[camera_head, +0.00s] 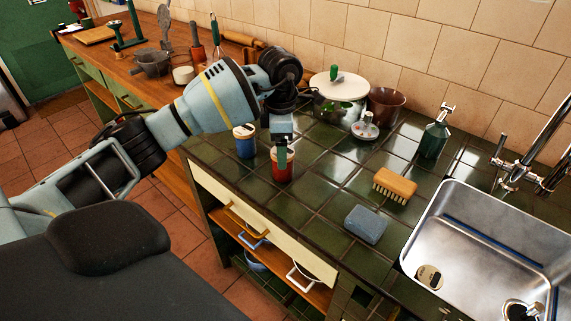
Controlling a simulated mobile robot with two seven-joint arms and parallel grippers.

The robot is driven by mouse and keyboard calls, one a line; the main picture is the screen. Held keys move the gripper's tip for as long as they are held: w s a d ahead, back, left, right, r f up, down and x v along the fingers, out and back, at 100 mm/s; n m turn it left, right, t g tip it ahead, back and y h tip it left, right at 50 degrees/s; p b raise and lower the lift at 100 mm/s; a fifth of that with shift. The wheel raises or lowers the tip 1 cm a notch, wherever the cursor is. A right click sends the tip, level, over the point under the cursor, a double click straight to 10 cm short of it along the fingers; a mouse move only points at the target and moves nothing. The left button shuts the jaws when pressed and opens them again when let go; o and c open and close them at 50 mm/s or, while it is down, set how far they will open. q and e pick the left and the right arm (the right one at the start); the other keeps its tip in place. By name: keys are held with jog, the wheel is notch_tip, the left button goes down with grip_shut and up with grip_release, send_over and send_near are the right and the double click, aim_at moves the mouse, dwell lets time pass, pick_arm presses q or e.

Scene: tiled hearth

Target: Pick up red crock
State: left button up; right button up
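The red crock (281,174) is a small jar standing upright near the front edge of the green tiled counter, with its top partly covered by my gripper. My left arm comes in from the left and bends down over it. My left gripper (282,156) points down at the top of the crock, overlapping its rim in the picture. I cannot tell whether the fingers touch it or how far apart they are. My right gripper is not in view.
A blue crock (245,147) stands close by on the left. A lidded pot (339,99) and brown bowl (386,104) stand behind. A brush (395,184), blue-grey sponge (366,224), green bottle (434,139) and sink (421,216) are to the right. Tiles between are clear.

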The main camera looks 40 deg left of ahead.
pick_arm(q)
jog(key=shift+d+f, duration=0.2)
jog(key=shift+f, duration=3.1)
jog(key=c, duration=1.3)
jog(key=shift+o, duration=0.2)
jog(key=shift+r, duration=0.1)
jog(key=shift+r, duration=0.8)
jog(key=shift+s+d+r, duration=0.15)
jog(key=shift+r, duration=0.35)
jog(key=shift+s+d+r, duration=0.1)
jog(key=shift+s+r, duration=0.05)
jog(key=shift+r, duration=0.3)
jog(key=s+d, duration=0.3)
jog(key=s, duration=0.1)
jog(key=s+d+r, duration=0.1)
jog(key=s+d, duration=0.2)
jog(key=s, duration=0.1)
jog(key=s+d, duration=0.3)
jog(key=s, duration=0.1)
jog(key=shift+d+r, duration=0.1)
jog(key=shift+r, duration=0.1)
